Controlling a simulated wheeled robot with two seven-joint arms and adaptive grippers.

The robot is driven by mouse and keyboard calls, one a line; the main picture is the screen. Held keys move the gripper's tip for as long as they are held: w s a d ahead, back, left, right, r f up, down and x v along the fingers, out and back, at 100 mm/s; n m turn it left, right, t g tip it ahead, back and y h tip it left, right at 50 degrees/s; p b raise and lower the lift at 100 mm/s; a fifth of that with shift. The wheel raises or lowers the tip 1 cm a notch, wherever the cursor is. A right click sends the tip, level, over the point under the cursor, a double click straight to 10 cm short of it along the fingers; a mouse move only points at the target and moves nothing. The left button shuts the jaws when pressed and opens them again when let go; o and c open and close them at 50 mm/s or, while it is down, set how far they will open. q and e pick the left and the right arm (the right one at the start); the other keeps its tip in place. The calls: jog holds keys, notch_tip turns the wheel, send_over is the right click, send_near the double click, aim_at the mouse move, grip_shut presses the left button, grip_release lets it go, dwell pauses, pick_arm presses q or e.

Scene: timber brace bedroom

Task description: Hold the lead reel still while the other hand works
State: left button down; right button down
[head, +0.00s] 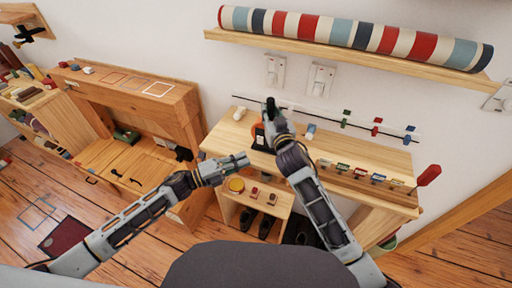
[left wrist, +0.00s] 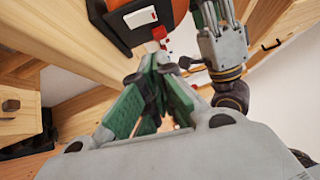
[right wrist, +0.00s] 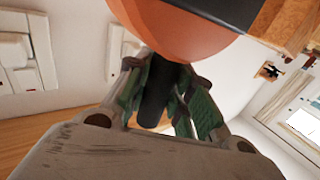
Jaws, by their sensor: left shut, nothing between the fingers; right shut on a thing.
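The lead reel (head: 258,133), orange and black, stands on the wooden bench top, partly hidden behind my right arm. In the left wrist view its black body with a white label (left wrist: 141,17) shows at the top. In the right wrist view its orange disc (right wrist: 170,30) fills the top. My right gripper (head: 270,106) is shut on a black handle (right wrist: 155,95) that runs up toward the disc. My left gripper (head: 246,158) is shut and empty, apart from the reel on its front side. Its green fingers (left wrist: 150,85) meet below the reel in its wrist view.
The bench (head: 225,137) carries a row of small coloured tags (head: 360,173) and a red paddle-shaped thing (head: 429,175) on the right. A lower shelf holds a yellow round tin (head: 236,185). A wall shelf (head: 340,54) bears a striped roll (head: 350,38). A desk (head: 130,95) stands left.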

pick_arm(q)
jog(key=shift+w+d+r, duration=0.2)
jog(key=shift+w+d, duration=1)
jog(key=shift+w, duration=0.25)
jog(key=shift+w+d+r, duration=0.2)
jog(key=shift+w+d, duration=1)
jog(key=shift+w, duration=0.25)
jog(key=shift+w+r, duration=0.15)
jog(key=shift+w+d, duration=0.1)
jog(key=s+a+r, duration=0.1)
jog(key=s+a, duration=0.7)
jog(key=a, duration=0.1)
jog(key=shift+s+a+r, duration=0.2)
jog(key=shift+s+a, duration=0.15)
jog(key=shift+a, duration=0.05)
